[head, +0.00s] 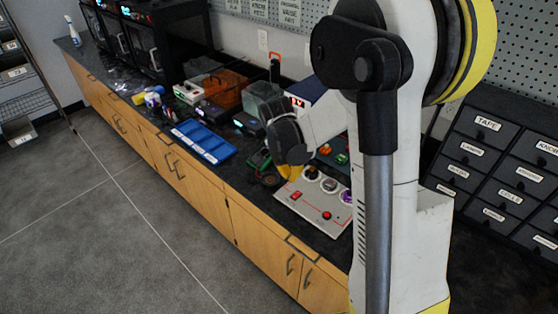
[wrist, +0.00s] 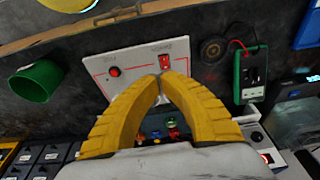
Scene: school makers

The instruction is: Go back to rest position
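My gripper (wrist: 163,76) has two thick yellow fingers whose tips meet in the wrist view, with nothing seen between them. In the head view my gripper (head: 288,173) is over the counter, at the far left edge of a light grey control panel (head: 312,213). The panel also shows in the wrist view (wrist: 115,66), with a red rocker switch and a round red button. The fingertips appear just below the rocker switch in that view; I cannot tell whether they touch the panel. My fingers hide part of the panel.
A green device with wires (wrist: 252,75) lies beside the panel, and a green cup (wrist: 36,81) is on its other side. A blue tray (head: 203,142) and an orange box (head: 222,88) are farther along the counter (head: 235,180). Labelled drawers (head: 497,160) stand right. The floor (head: 120,220) is clear.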

